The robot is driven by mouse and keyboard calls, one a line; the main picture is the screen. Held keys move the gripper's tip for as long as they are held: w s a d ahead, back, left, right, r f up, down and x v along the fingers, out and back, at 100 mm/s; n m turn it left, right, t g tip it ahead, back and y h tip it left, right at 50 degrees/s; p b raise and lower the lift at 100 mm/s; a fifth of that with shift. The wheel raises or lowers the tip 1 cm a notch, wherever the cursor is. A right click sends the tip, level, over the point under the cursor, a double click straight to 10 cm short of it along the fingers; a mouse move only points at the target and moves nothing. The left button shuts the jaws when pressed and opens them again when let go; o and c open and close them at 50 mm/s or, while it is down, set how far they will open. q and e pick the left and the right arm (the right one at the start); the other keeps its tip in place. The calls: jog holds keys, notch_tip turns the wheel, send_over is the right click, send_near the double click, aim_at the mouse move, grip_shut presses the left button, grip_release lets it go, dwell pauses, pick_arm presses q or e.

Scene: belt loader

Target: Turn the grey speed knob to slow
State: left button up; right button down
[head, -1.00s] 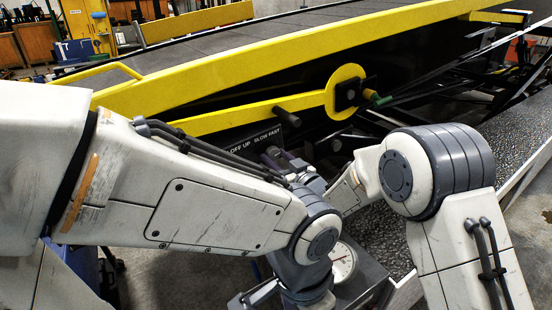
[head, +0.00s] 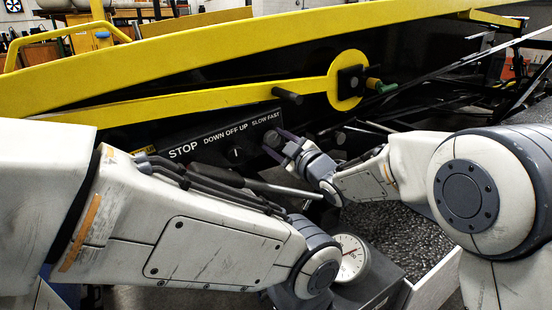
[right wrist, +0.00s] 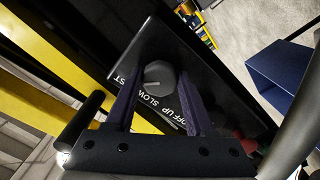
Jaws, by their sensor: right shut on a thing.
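The grey speed knob (head: 271,139) sits at the right end of the black control panel (head: 205,163), below the SLOW FAST lettering. In the right wrist view the round knob (right wrist: 160,75) shows a pale mark on its face, near the SLOW lettering; I cannot tell its exact setting. My right gripper (head: 279,145) is at the knob, with its purple fingers on either side of it. In the right wrist view the gripper (right wrist: 158,84) is shut on the knob.
A smaller switch (head: 235,153) under DOWN OFF UP and the STOP lettering are left of the knob. A yellow arm (head: 210,106) runs just above the panel, with a black peg (head: 287,96) near the knob. A white dial gauge (head: 350,258) stands below.

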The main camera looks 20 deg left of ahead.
jog(key=n+b, duration=0.5)
jog(key=b, duration=0.1)
jog(key=shift+f, duration=0.2)
jog(key=shift+r+n+b, duration=0.2)
jog(key=shift+n+b, duration=1.75)
jog(key=shift+n, duration=0.15)
jog(key=shift+c, duration=1.3)
grip_release()
jog(key=shift+d+r, duration=0.1)
jog(key=b+v, duration=0.1)
jog(key=v, duration=0.9)
